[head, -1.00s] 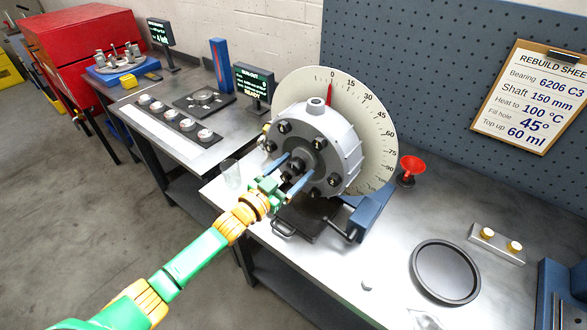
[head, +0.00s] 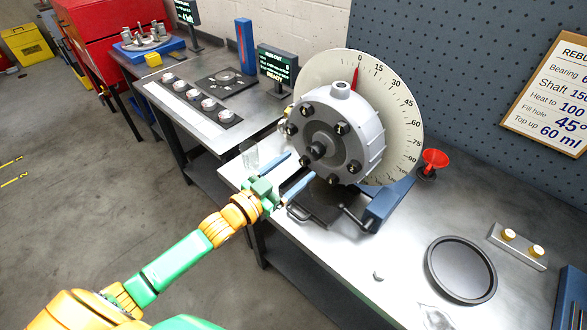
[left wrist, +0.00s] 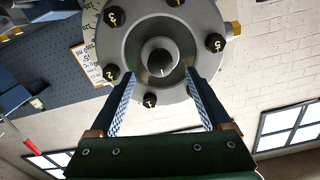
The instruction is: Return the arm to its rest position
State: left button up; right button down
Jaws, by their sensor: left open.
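My left gripper (head: 284,180) is open, with its two blue fingers spread and nothing between them. It is at the front of the grey rotor housing (head: 362,135), apart from it. In the left wrist view, the fingers (left wrist: 165,95) point towards the housing's round face (left wrist: 190,75), with its central shaft end (left wrist: 160,62) and numbered bolts beyond them. The housing stands upright on its stand in front of a round degree dial (head: 405,110) with a red pointer near 0. My green and yellow left arm reaches in from the lower left. My right gripper is not in view.
A clear cup (head: 249,155) stands at the bench's left edge, close to my left gripper. A blue stand with a crank (head: 385,203), a red funnel (head: 434,160), a black round tray (head: 430,270) and a block with brass knobs (head: 518,247) are to the right. Open floor lies left.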

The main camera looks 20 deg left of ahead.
pick_arm(q)
jog(key=s+d+f+n+g+y, duration=0.25)
jog(key=s+f+g, duration=0.25)
jog(key=s+f, duration=0.3)
jog(key=s+a+f+n+g+y, duration=0.15)
jog(key=s+f+g, duration=0.25)
jog(key=s, duration=0.4)
jog(key=s+f+g+y, duration=0.25)
jog(key=s+g, duration=0.25)
jog(key=s, duration=0.4)
notch_tip(320, 180, down, 19)
jog(key=s+b, duration=0.2)
jog(key=s+a+f+g+b, duration=0.1)
jog(key=s+a+f+g, duration=0.1)
jog(key=s+f, duration=0.9)
jog(key=shift+s+f+b, duration=0.35)
jog(key=shift+s+b, duration=0.05)
jog(key=shift+d, duration=0.1)
